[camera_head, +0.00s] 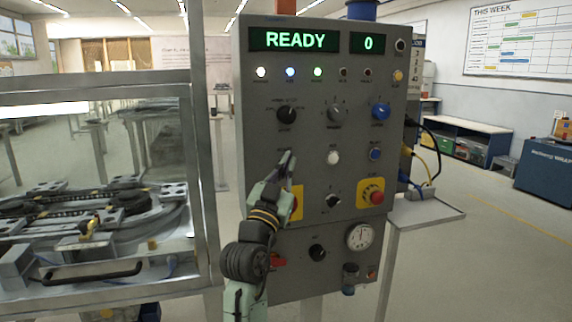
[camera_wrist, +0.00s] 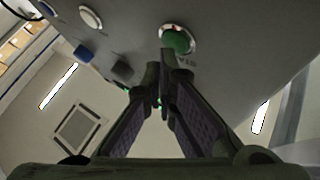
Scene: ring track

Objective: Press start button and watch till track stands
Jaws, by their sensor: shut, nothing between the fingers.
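The grey control panel (camera_head: 335,90) shows READY and 0 on its green displays. In the wrist view, a round green button (camera_wrist: 176,40) in a silver ring has a partly readable label starting "STA". My gripper (camera_head: 289,154) is shut and empty, its tips close to the panel. In the wrist view my gripper (camera_wrist: 166,68) has its closed tips just beside the green button; I cannot tell whether they touch it. In the head view the button is hidden behind my gripper. The track (camera_head: 100,215) lies inside a glazed enclosure on the left.
A red mushroom button (camera_head: 376,196) on yellow, a white button (camera_head: 333,157) and a blue button (camera_head: 375,154) sit right of my gripper. A yellow plate (camera_head: 297,202) is partly behind my arm. The enclosure's metal frame (camera_head: 205,150) stands close on the left.

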